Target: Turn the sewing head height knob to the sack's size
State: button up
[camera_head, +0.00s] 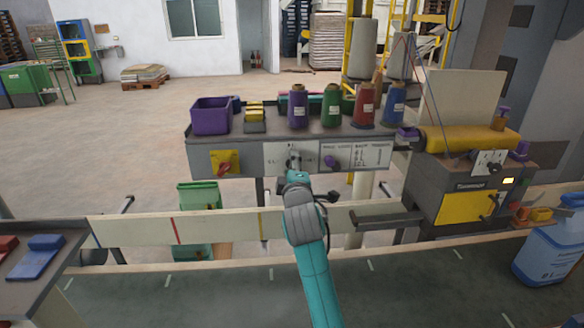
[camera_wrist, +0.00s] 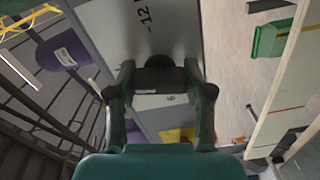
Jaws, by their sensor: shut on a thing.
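A dark knob (camera_head: 293,157) sits on a white scale plate (camera_head: 275,150) on the front of the grey console, with litre marks to its left and right. In the wrist view the dark knob (camera_wrist: 158,77) is between the two fingers of my gripper (camera_wrist: 160,90), which is shut on it. My gripper (camera_head: 294,175) partly hides the knob in the head view. The knob's pointer direction cannot be made out. A blue container (camera_head: 548,262) at the far right carries a small litre label.
Thread cones (camera_head: 331,106) and a purple bin (camera_head: 210,117) stand on top. A conveyor rail (camera_head: 130,231) runs in front; a sewing machine (camera_head: 465,190) stands right.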

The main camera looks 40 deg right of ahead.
jog(key=shift+n, duration=1.1)
jog(key=o, duration=1.2)
jog(key=shift+c, duration=0.2)
jog(key=v, duration=1.2)
jog(key=shift+a+f, duration=0.1)
